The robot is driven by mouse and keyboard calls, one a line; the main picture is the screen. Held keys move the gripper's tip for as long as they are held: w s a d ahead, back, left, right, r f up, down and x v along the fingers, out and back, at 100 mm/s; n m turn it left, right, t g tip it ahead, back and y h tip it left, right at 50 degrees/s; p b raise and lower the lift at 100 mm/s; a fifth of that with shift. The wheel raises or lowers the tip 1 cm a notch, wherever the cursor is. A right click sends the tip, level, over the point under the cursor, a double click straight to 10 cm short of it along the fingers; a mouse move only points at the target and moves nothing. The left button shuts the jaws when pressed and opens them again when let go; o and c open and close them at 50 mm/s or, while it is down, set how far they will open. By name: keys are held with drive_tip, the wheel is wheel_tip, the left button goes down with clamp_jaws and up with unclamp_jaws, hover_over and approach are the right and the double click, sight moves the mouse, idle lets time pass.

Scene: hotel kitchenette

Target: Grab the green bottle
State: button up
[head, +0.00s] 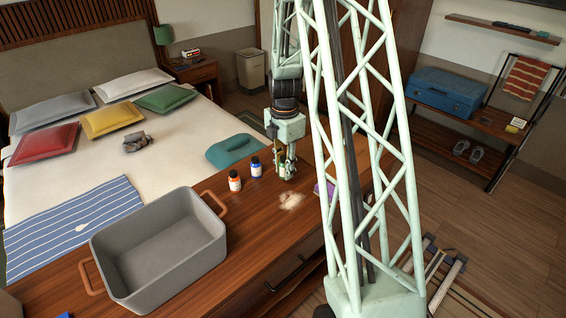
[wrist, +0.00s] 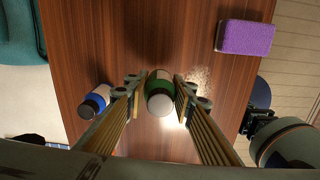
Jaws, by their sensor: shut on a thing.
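The green bottle (wrist: 159,84) with a white cap stands between the two fingers of my gripper (wrist: 158,92) in the wrist view, seen from above. The fingers are shut on its sides. In the head view my gripper (head: 287,172) is low over the wooden counter, pointing down, and its fingers mostly hide the bottle. I cannot tell whether the bottle's base touches the counter.
A blue bottle (head: 256,167) and an orange bottle (head: 235,181) stand left of my gripper. A pale powdery patch (head: 291,201) lies in front of it. A purple sponge (wrist: 244,37) lies to the right. A large grey bin (head: 208,240) stands farther left.

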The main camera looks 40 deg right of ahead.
drive_tip(key=shift+s+a, duration=0.5)
drive_tip(key=shift+s, duration=0.2)
drive_tip(key=shift+w+a+r, duration=0.1)
